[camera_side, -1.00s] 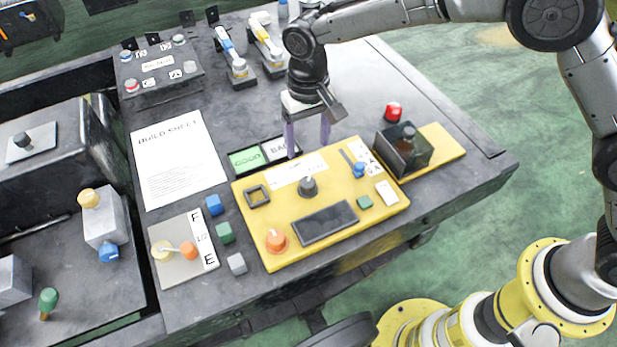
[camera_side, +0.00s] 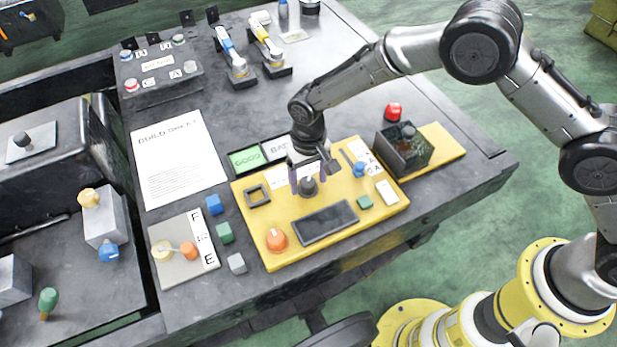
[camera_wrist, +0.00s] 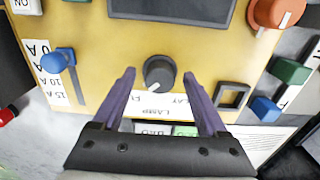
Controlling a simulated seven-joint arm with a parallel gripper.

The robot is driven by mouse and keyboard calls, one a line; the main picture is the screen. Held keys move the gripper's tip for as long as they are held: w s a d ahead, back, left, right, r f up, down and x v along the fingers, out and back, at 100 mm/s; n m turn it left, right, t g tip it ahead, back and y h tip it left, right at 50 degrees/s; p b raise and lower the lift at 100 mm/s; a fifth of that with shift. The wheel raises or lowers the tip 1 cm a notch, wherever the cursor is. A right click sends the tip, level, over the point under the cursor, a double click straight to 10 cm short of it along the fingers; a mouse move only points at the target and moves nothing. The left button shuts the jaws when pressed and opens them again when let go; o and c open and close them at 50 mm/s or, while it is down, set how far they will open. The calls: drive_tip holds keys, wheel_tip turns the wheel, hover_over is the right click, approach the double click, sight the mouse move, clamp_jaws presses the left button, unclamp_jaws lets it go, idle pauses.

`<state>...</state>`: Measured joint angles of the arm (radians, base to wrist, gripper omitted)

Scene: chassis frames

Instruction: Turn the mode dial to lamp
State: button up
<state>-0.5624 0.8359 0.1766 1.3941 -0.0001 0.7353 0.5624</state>
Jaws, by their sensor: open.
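The mode dial (camera_side: 308,187) is a dark grey round knob with a white pointer mark on the yellow panel (camera_side: 285,222). In the wrist view the dial (camera_wrist: 159,73) lies between my fingertips, with a gap showing on each side. Its pointer aims down and slightly left in that view, toward the white label strip (camera_wrist: 155,108), where "LAMP" reads upside down at the middle. My fingers partly cover the words at both ends. My gripper (camera_side: 309,181) is open, low over the panel around the dial, and also shows in the wrist view (camera_wrist: 159,75).
On the panel are a dark display (camera_side: 325,222), an orange knob (camera_side: 277,240), a square black frame (camera_side: 257,196) and a blue slider (camera_side: 359,169). A dark open box (camera_side: 413,155) stands to the right. Blue, green and grey blocks lie left of the panel.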

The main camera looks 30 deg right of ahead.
drive_tip(key=shift+c, duration=0.2)
clamp_jaws()
idle(0.3)
drive_tip(key=n, duration=0.8)
drive_tip(key=shift+w+d+r+n, duration=0.1)
drive_tip(key=shift+n, duration=0.2)
idle(0.3)
drive_tip(key=shift+o, duration=0.2)
unclamp_jaws()
